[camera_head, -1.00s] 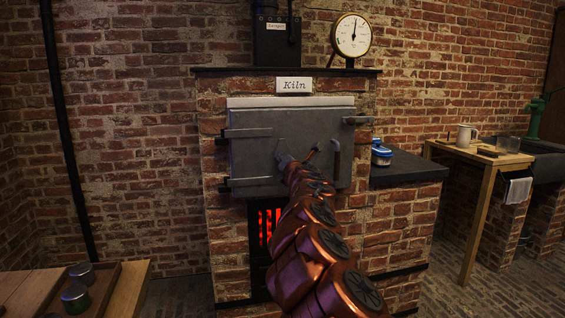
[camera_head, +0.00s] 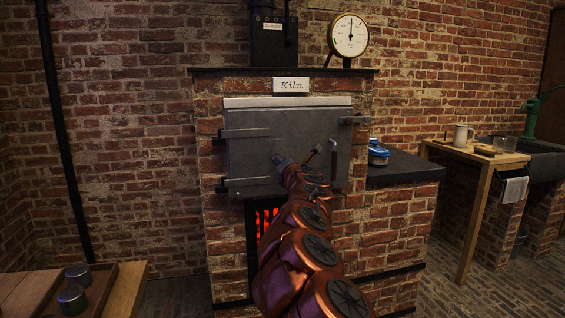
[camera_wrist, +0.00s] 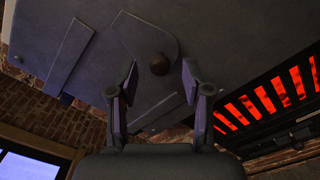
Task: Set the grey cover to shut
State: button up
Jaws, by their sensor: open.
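The grey cover (camera_wrist: 138,38) is a flat, rounded plate with a brown knob (camera_wrist: 159,64), lying on the face of the grey kiln door (camera_head: 250,150). No hole shows beside it in the wrist view, so I cannot tell how far it is swung. My gripper (camera_wrist: 160,78) is open, with its fingers on either side of the knob and nothing clearly gripped. I cannot tell whether they touch it. In the head view my arm hides the cover.
The door has hinge straps at its left and an upright handle (camera_head: 333,160) at its right. A glowing grate (camera_head: 265,220) lies below. A blue-lidded container (camera_head: 378,154) stands on the dark side shelf (camera_head: 405,167). Metal jars (camera_head: 72,297) sit in a tray at lower left.

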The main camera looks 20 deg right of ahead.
jog(key=s+a, duration=0.1)
jog(key=s, duration=0.9)
jog(key=shift+a, duration=0.15)
jog(key=shift+r, duration=0.1)
dwell(0.4)
